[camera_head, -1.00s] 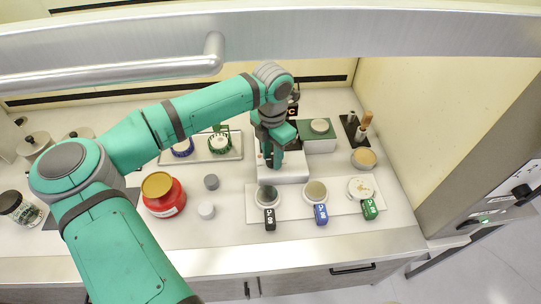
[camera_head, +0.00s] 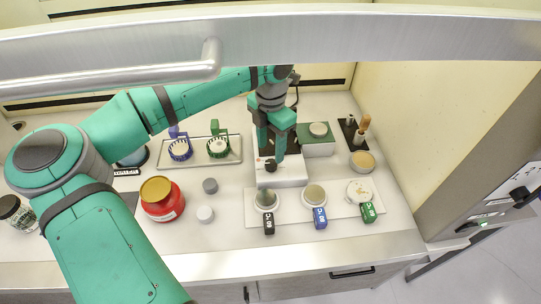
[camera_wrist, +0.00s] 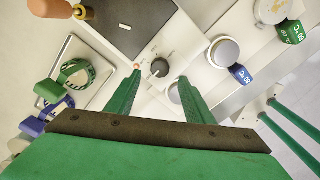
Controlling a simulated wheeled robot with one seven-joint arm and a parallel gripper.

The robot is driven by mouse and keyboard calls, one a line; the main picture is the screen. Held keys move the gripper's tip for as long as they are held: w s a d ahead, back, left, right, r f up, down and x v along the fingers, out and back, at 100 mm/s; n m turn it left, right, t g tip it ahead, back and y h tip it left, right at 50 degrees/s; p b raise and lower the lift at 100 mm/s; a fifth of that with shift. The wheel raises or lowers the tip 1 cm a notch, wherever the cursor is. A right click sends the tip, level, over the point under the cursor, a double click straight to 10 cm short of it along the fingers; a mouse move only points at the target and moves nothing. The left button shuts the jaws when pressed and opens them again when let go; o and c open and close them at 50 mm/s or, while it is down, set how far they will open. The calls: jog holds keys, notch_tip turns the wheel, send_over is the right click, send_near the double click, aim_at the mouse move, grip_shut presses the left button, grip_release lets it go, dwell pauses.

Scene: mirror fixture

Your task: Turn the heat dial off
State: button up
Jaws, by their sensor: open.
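The heat dial is a round black knob (camera_head: 270,166) on the front of a white hotplate (camera_head: 290,174) with a dark top. In the wrist view the dial (camera_wrist: 159,67) lies between my two fingertips, with dark markings around it too small to read. A small orange light (camera_wrist: 137,66) shows beside it, close to one fingertip. My gripper (camera_wrist: 160,78) is open, one finger to each side of the dial. In the head view my gripper (camera_head: 271,155) points down just above and behind the dial. I cannot tell whether the fingers touch it, or the exact setting.
A white tray (camera_head: 340,211) with several dishes and labelled tags lies in front. A red jar (camera_head: 162,199) and small grey and white caps stand to the left. A metal tray (camera_head: 230,158) holds round items at back left.

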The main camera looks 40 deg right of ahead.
aim_at(271, 163)
jog(key=shift+r, duration=2.4)
